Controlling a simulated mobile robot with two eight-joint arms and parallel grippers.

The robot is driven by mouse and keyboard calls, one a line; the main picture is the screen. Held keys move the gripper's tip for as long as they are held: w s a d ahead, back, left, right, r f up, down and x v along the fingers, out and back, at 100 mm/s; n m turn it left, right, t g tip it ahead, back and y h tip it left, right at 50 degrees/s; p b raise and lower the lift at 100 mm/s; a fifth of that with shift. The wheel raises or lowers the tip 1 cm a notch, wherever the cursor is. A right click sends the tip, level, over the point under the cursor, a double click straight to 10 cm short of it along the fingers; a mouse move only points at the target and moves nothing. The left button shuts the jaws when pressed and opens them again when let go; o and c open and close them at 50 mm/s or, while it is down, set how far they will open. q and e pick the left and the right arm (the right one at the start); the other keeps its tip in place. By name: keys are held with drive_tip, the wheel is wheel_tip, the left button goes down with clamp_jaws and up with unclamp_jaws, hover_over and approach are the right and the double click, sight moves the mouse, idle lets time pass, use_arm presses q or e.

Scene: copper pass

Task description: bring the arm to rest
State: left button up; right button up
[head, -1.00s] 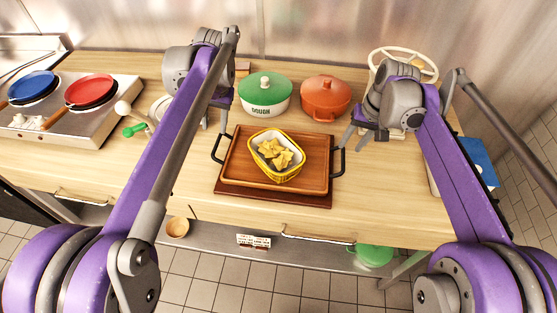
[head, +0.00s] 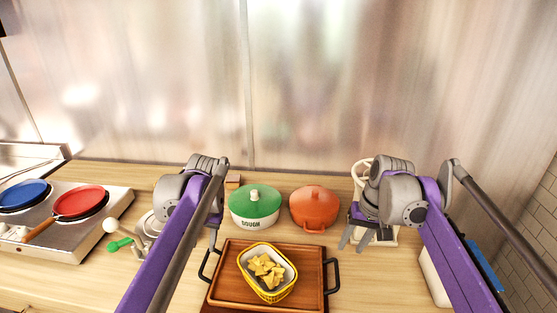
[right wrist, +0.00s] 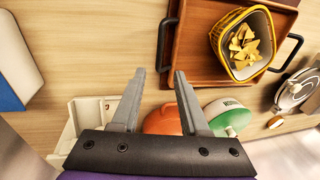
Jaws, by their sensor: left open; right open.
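My right gripper (head: 358,236) is open and empty above the counter, to the right of the wooden tray (head: 225,291). In the right wrist view its two fingers (right wrist: 157,98) stand apart with nothing between them. My left gripper (head: 213,238) is open, left of the tray, and mostly hidden behind my left arm. The tray has black handles and carries a yellow dish (head: 267,289) of yellow pieces. The tray and dish also show in the right wrist view.
A green pot (head: 254,212) marked DOUGH and an orange pot (head: 315,212) stand behind the tray. A stove with a blue pan (head: 22,194) and a red pan (head: 80,202) is at the left. A cream-coloured object (head: 361,171) stands behind my right gripper. A metal wall closes the back.

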use_arm(q)
drive_tip(key=s+f+t, duration=0.1)
drive_tip(key=s+f, duration=0.3)
drive_tip(key=s, duration=0.4)
drive_tip(key=s+d+f+t+h, duration=0.1)
drive_tip(key=s+f+t, duration=0.1)
drive_tip(key=s+f, duration=0.3)
drive_tip(key=s+d+f+t+h, duration=0.1)
drive_tip(key=s+f, duration=0.4)
drive_tip(key=s, duration=0.7)
drive_tip(key=shift+s+n, duration=0.15)
drive_tip(key=shift+n, duration=0.25)
use_arm(e)
drive_tip(key=s+f+t, duration=0.1)
drive_tip(key=s+f, duration=0.3)
drive_tip(key=s, duration=0.4)
drive_tip(key=s+f+t+h, duration=0.1)
drive_tip(key=s+f+t, duration=0.1)
drive_tip(key=s+f, duration=0.3)
drive_tip(key=s+f+n+t+h, duration=0.1)
drive_tip(key=s+f, duration=0.4)
drive_tip(key=s, duration=0.7)
drive_tip(key=shift+d, duration=0.3)
drive_tip(key=shift+s+f, duration=0.1)
